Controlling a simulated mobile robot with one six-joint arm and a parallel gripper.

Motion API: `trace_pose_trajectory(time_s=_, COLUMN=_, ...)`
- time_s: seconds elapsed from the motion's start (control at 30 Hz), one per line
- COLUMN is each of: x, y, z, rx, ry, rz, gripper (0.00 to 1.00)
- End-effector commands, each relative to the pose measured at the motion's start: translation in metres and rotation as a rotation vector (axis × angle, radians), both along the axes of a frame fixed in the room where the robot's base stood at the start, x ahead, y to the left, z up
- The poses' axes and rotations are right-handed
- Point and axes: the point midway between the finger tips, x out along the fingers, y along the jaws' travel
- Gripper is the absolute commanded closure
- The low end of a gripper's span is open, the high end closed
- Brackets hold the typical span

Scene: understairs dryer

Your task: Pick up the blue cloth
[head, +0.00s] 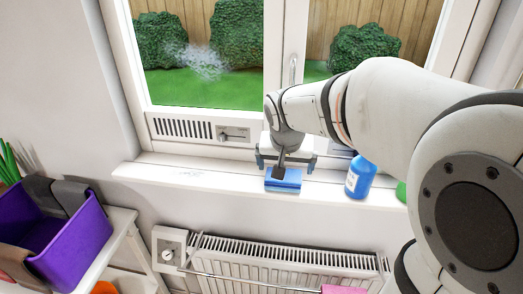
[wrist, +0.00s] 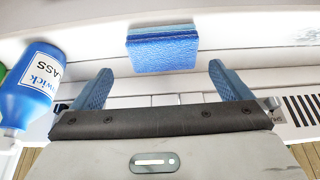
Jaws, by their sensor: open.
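The blue cloth (head: 284,181) lies on the white windowsill as a compact, folded-looking block. In the wrist view the cloth (wrist: 163,51) has a textured blue face and a paler edge, and it lies beyond the fingertips, roughly centred between them. My gripper (head: 287,163) is just above and behind the cloth in the head view. In the wrist view my gripper (wrist: 161,72) is open, with its two blue-padded fingers wide apart and nothing between them. Whether a finger touches the cloth cannot be told.
A blue bottle (head: 361,177) with a white label stands right of the cloth, with a green item (head: 401,191) beside it. The windowsill (head: 185,173) is clear to the left. A radiator (head: 290,262) is below. A purple bin (head: 70,245) stands at left.

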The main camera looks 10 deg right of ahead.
Motion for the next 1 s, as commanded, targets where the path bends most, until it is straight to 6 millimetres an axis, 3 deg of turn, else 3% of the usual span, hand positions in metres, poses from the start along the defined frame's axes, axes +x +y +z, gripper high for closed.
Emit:
trace_pose_trajectory(time_s=0.6, x=0.030, y=-0.005, z=-0.068, rx=0.000, ry=0.001, rz=-0.004, gripper=0.00)
trace_pose_trajectory(time_s=0.87, x=0.032, y=-0.005, z=-0.071, rx=0.000, ry=-0.002, rz=-0.002, gripper=0.00)
trace_pose_trajectory(time_s=1.0, x=0.032, y=-0.005, z=-0.071, rx=0.000, ry=-0.002, rz=-0.002, gripper=0.09)
